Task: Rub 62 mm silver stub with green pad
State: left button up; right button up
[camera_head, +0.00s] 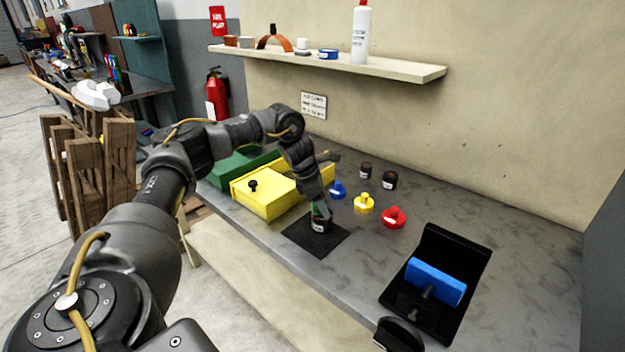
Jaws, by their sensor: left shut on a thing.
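My left gripper (320,203) points down over a black mat (304,244) on the bench. It is shut on the green pad (315,210), of which only a small green patch shows between the fingers. Just below is a dark pot (321,226) with a label, standing on the mat; whether the pad touches it I cannot tell. A black tilting positioner (463,247) stands at the right, holding a blue block (436,283). A short dark grey stub (428,291) sticks out in front of the block; its silver colour and size are not clear.
Blue (337,190), yellow (363,204) and red (393,218) knobbed pads stand in a row behind the mat. Two dark pots (389,181) are behind them. A yellow box (265,194) and a green box (235,165) are at the left. The bench between mat and positioner is clear.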

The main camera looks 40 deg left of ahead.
pick_arm(q)
jog(key=shift+d, duration=0.55)
jog(key=shift+a+r, duration=0.2)
jog(key=shift+a, duration=0.15)
jog(key=shift+s+a+f+p, duration=0.1)
jog(key=shift+a+p, duration=0.35)
jog(key=shift+a, duration=1.1)
jog(key=shift+a+r+p, duration=0.1)
jog(key=shift+r+p, duration=0.15)
jog(key=shift+p, duration=0.15)
jog(key=shift+r+p, duration=0.45)
jog(key=shift+r, duration=0.4)
notch_tip(320, 180, up, 6)
jog(key=p, duration=0.5)
jog(key=shift+f+p, duration=0.15)
jog(key=shift+p, duration=0.2)
